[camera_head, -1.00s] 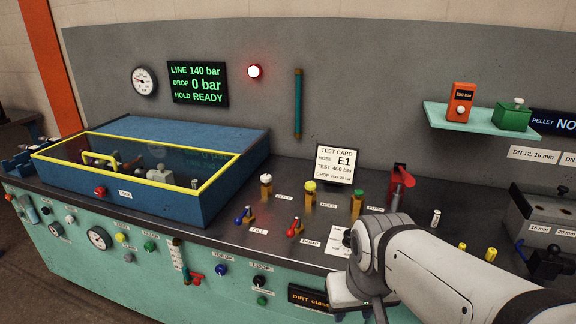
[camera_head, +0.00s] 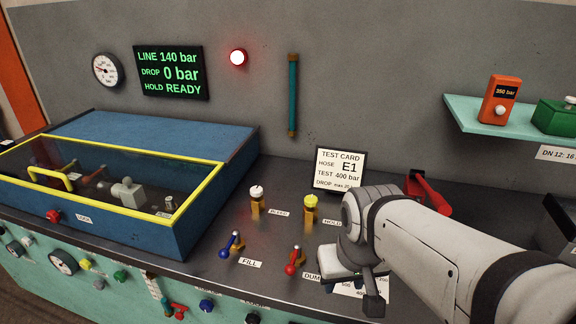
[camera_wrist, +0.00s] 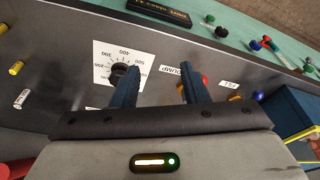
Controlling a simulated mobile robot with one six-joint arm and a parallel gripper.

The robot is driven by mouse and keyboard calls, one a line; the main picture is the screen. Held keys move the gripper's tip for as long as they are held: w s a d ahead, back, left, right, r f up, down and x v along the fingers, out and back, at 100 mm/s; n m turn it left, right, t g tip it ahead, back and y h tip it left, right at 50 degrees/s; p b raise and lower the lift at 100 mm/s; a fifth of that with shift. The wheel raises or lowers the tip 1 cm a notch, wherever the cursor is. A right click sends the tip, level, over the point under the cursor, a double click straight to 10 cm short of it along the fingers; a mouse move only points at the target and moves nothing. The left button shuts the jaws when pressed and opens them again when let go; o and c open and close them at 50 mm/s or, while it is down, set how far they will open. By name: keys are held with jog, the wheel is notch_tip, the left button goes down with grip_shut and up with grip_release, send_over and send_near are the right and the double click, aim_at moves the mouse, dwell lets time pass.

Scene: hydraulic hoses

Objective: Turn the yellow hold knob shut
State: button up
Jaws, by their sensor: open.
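The hold knob (camera_head: 310,207) has a yellow cap on a brass body. It stands upright on the dark bench top, beside the HOLD label (camera_head: 332,222), which my arm partly covers. My gripper (camera_head: 350,288) is in front of the knob and to its right, apart from it. In the wrist view my gripper (camera_wrist: 158,80) is open with nothing between its two blue fingers. The wrist view shows the dial card (camera_wrist: 122,65) behind the left finger and the DUMP label (camera_wrist: 178,71) between the fingers. I cannot make out the hold knob there.
A white-capped knob (camera_head: 256,200) stands left of the hold knob. The blue fill lever (camera_head: 232,244) and red dump lever (camera_head: 294,260) stand in front. The test card (camera_head: 340,168) stands behind. A yellow-framed blue box (camera_head: 205,215) is at left. The display (camera_head: 171,72) reads HOLD READY.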

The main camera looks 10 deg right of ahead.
jog(key=shift+o, duration=0.8)
jog(key=shift+w+r, duration=0.15)
jog(key=shift+w, duration=0.2)
jog(key=shift+o, duration=1.1)
jog(key=w+r+n, duration=0.2)
jog(key=w, duration=0.4)
jog(key=shift+d+r+g+p, duration=0.3)
jog(key=shift+r+p, duration=0.05)
jog(key=n+g+p, duration=0.2)
jog(key=n, duration=0.6)
send_over(311, 198)
notch_tip(311, 198, down, 2)
jog(key=shift+s+f, duration=0.15)
jog(key=shift+f, duration=0.35)
notch_tip(311, 198, down, 7)
jog(key=shift+f, duration=0.2)
jog(key=shift+c, duration=0.5)
jog(key=c, duration=0.9)
